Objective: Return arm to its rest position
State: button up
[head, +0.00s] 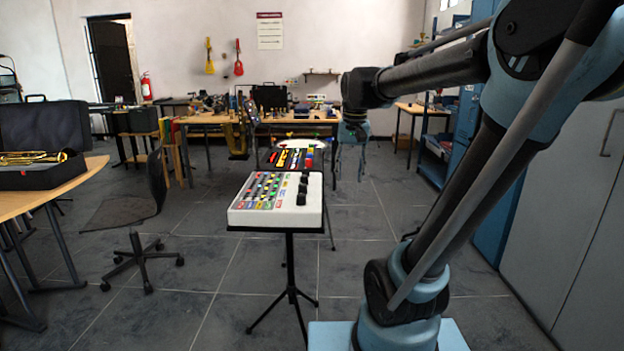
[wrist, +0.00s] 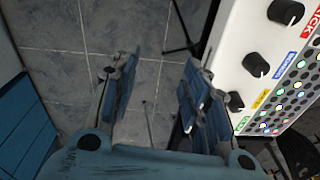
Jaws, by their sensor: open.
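My arm rises on the right side of the head view and reaches left and forward, with its end bent downward. My gripper (head: 351,158) hangs at that end, to the right of and beyond a white controller box with coloured pads and black knobs (head: 310,215). In the wrist view my gripper (wrist: 158,90) has its two fingers spread apart. Only floor shows between them, and nothing is held. The white box (wrist: 238,70) is close to the right finger in that view; whether they touch cannot be told.
The white box stands on a black tripod (head: 291,270), with a second device (head: 296,158) behind it. A desk with a brass instrument in a case (head: 40,176) is at left, a wheeled chair (head: 138,258) near it. A workbench (head: 215,118) stands behind; grey cabinets (head: 570,220) are at right.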

jog(key=s+d+f, duration=0.4)
jog(key=s+f, duration=0.4)
jog(key=f, duration=0.1)
jog(key=s+d+f+n+t, duration=0.1)
jog(key=s+d+f, duration=0.2)
jog(key=s+f, duration=0.6)
jog(key=shift+d+f+n, duration=0.3)
jog(key=shift+d+f, duration=0.05)
